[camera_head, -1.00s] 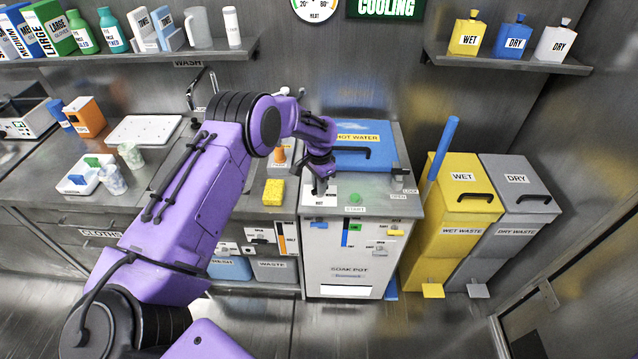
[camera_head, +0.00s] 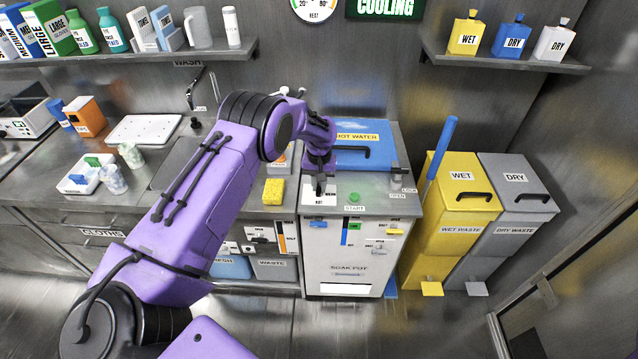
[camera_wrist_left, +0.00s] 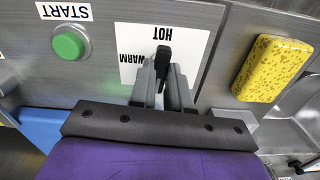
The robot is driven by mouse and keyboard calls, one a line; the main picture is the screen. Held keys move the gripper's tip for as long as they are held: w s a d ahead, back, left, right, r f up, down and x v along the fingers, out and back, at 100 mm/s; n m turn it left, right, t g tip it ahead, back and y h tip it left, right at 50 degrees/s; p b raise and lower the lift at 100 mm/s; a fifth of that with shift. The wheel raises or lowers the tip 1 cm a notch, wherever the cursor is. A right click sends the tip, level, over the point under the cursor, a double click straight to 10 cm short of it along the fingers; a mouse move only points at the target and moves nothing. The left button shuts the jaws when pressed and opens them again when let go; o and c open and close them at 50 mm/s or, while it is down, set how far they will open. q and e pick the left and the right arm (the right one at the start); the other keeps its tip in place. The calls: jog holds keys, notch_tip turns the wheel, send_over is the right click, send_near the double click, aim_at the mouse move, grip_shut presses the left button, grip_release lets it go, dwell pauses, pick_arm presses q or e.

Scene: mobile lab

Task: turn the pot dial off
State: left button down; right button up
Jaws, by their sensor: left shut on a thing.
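The soak pot (camera_head: 349,268) is a grey cabinet with a blue lid marked HOT WATER. Its black dial (camera_wrist_left: 163,58) stands on a white plate (camera_wrist_left: 128,70) with the words HOT and WARM in the left wrist view. My left gripper (camera_wrist_left: 162,75) is shut on the dial, its grey fingers on either side of it. In the head view my left gripper (camera_head: 319,186) points down at the top left of the pot and hides most of the dial. Any further word on the plate is covered by the fingers. My right gripper is not in view.
A green START button (camera_head: 354,197) lies right of the dial. A yellow sponge (camera_head: 274,191) lies on the counter to its left. The blue lid (camera_head: 377,153) is close behind the gripper. Yellow (camera_head: 461,190) and grey (camera_head: 517,190) waste bins stand to the right.

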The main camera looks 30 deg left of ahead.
aim_at(319, 186)
pick_arm(q)
jog(key=shift+n, duration=0.7)
jog(key=c, duration=1.1)
grip_release()
jog(key=shift+w, duration=0.1)
notch_tip(319, 186, up, 10)
jog(key=shift+a+r+b, duration=0.1)
jog(key=shift+r+b, duration=0.1)
jog(key=shift+b, duration=0.95)
